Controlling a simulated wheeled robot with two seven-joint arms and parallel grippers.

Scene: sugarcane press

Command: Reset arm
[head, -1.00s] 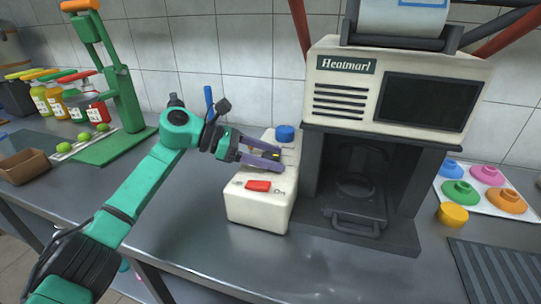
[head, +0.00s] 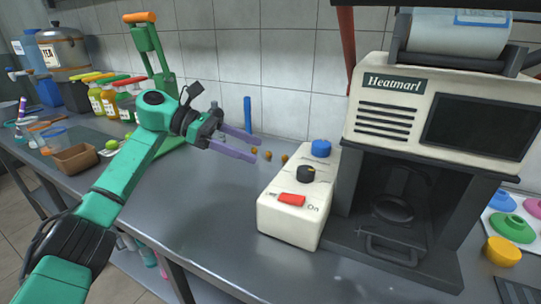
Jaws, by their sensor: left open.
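My left gripper (head: 246,145) is open and empty, with its two purple fingers pointing right. It hovers over the counter, to the left of the white control box. The control box (head: 290,225) carries a red switch (head: 291,199) beside the label "On", a black knob (head: 306,174) and a blue knob (head: 321,148). The box stands against the left side of the Heatmarl machine (head: 395,110). My right gripper is not in view.
A green press (head: 158,60) with an orange handle stands behind my left arm. Sauce bottles (head: 105,97), a brown box (head: 75,160) and a tea urn (head: 62,55) are at the left. Colored lids (head: 512,227) lie at the right. The counter (head: 215,215) left of the control box is clear.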

